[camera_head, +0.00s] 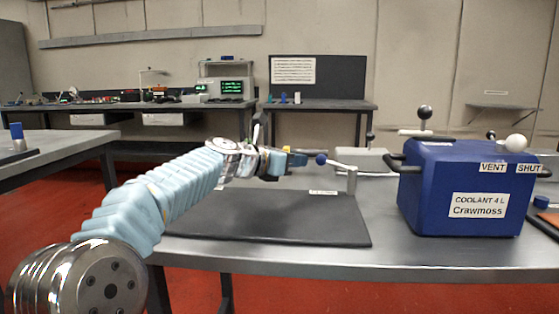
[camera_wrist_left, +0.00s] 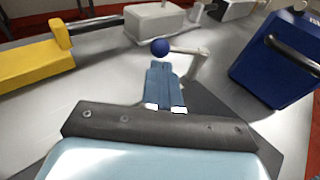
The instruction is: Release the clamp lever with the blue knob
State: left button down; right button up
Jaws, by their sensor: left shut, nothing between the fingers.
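The clamp lever's blue knob (camera_head: 321,159) is on the end of a light metal lever arm (camera_head: 340,165), which runs right to a short upright post (camera_head: 352,181) at the back right of a dark mat (camera_head: 270,218). My left gripper (camera_head: 302,160) is shut and empty, just left of the knob. In the left wrist view the blue knob (camera_wrist_left: 160,47) lies just beyond the tips of the shut fingers (camera_wrist_left: 163,68). I cannot tell whether they touch. My right gripper is not in view.
A blue coolant box (camera_head: 460,190) with VENT and SHUT labels stands right of the post. A grey block (camera_head: 358,160) sits behind the lever. A yellow block (camera_wrist_left: 35,65) shows at the left wrist view's left. The mat's front is clear.

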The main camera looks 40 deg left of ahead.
aim_at(317, 160)
pick_arm(q)
jog(key=shift+x, duration=2.25)
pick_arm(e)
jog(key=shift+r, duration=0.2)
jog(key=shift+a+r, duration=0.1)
